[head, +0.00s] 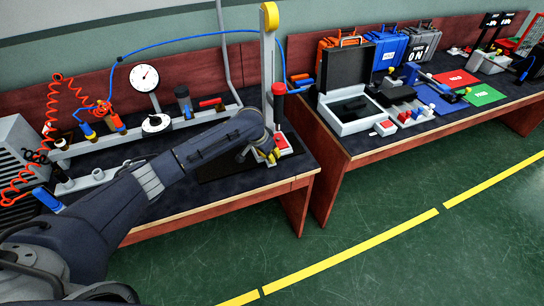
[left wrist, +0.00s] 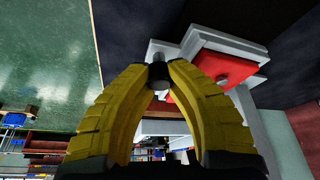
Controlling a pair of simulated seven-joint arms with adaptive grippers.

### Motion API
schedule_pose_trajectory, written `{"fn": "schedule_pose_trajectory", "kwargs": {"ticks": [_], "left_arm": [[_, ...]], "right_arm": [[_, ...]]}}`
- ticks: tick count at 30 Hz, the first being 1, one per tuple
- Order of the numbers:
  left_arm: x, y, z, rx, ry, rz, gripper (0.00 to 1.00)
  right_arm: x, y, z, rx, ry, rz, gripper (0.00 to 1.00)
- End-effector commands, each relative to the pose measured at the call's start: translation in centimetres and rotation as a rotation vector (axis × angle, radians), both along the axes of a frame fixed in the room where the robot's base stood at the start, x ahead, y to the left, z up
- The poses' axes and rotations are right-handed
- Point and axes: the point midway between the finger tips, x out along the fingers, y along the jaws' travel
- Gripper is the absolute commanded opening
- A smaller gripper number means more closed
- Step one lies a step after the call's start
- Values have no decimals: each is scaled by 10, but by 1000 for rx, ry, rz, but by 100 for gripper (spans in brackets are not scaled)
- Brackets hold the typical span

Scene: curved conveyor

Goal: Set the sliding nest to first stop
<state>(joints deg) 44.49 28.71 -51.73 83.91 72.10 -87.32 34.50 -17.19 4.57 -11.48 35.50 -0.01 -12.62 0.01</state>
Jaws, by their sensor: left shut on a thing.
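The sliding nest (head: 285,144) appears to be the white block with a red top at the foot of the grey press column (head: 268,60). In the left wrist view the white and red block (left wrist: 225,68) fills the area just behind the fingertips. A small grey knob (left wrist: 157,72) stands at the block's near side. My left gripper (head: 271,156) is at the front of the block, and its yellow fingers (left wrist: 158,80) are shut on the knob. The stops along the slide are hidden or too small to tell. My right gripper is not in view.
A dial gauge (head: 145,79) and a coiled red hose (head: 60,110) are on the left bench behind my arm. A black-lidded case (head: 352,112) and red and green mats (head: 485,94) are on the right bench. A gap separates the benches.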

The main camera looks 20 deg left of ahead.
Motion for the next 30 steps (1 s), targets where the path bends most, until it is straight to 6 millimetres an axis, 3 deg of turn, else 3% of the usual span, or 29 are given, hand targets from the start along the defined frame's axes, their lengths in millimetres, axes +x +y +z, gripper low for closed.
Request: {"fn": "schedule_pose_trajectory", "kwargs": {"ticks": [7,8,15,24,30], "left_arm": [[3,2,3,0,-6,4,0],[3,2,3,0,-6,4,21],[2,1,2,0,-3,2,49],[1,1,2,0,-2,0,50],[-5,5,21,0,-5,0,50]], "right_arm": [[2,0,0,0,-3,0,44],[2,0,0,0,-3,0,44],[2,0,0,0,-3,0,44],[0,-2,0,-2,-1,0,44],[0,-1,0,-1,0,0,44]]}}
